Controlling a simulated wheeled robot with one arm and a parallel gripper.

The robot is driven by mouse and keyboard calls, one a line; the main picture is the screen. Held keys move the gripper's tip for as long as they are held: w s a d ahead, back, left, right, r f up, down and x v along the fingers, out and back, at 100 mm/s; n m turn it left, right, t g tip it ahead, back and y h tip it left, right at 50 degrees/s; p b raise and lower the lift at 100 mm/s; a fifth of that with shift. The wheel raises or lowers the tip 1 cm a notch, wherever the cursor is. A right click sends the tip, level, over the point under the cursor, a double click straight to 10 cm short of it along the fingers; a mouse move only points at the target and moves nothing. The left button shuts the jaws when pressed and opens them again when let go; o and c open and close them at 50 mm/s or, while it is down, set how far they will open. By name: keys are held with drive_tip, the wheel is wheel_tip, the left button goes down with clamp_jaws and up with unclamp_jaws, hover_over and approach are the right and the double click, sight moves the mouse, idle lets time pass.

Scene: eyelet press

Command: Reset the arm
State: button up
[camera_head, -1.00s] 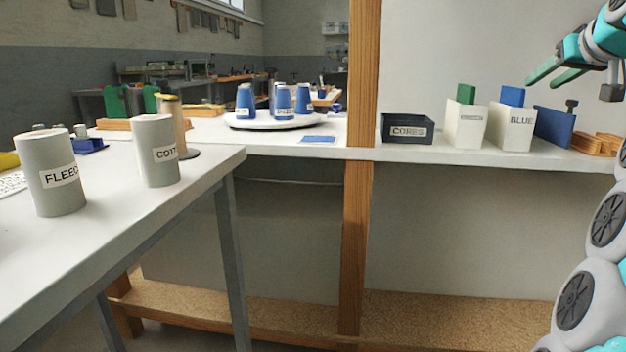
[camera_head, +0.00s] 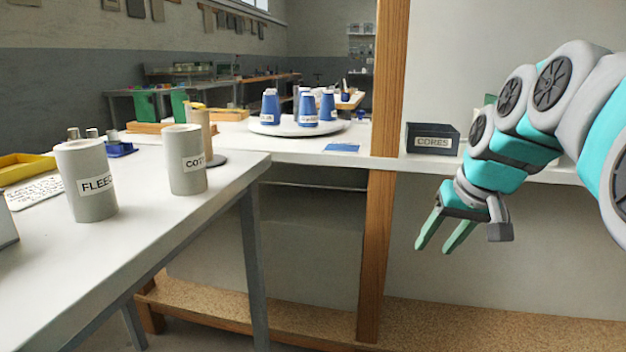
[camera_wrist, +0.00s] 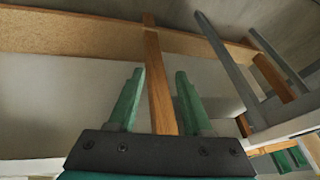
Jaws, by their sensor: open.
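My gripper (camera_head: 440,243) has two green fingers and hangs in front of the right-hand shelf, to the right of the wooden post. Its fingers are spread and point down and to the left, with nothing between them. My arm reaches in from the right edge of the head view. In the wrist view my gripper (camera_wrist: 157,95) is open and empty, with the wooden post (camera_wrist: 157,75) seen behind the gap between its fingers.
The wooden post (camera_head: 382,200) stands left of my gripper. A CORES box (camera_head: 432,139) sits on the shelf near my arm. FLEECE (camera_head: 87,180) and COTTON (camera_head: 186,160) cylinders stand on the left table (camera_head: 145,215). Blue cones (camera_head: 308,110) stand on a white round tray (camera_head: 262,124).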

drive_tip(key=s+a+f+g, duration=0.2)
drive_tip(key=s+f, duration=0.4)
drive_tip(key=s, duration=0.3)
drive_tip(key=s+a+f+g+h+p, duration=0.1)
drive_tip(key=s+a+f+g, duration=0.1)
drive_tip(key=s+f, duration=0.5)
drive_tip(key=s+a+f+n+g, duration=0.1)
drive_tip(key=s+a+f+g, duration=0.1)
drive_tip(key=s+f, duration=0.5)
drive_tip(key=s, duration=0.6)
drive_tip(key=shift+a+h+p, duration=0.2)
drive_tip(key=shift+h+p, duration=0.1)
drive_tip(key=shift+h, duration=0.1)
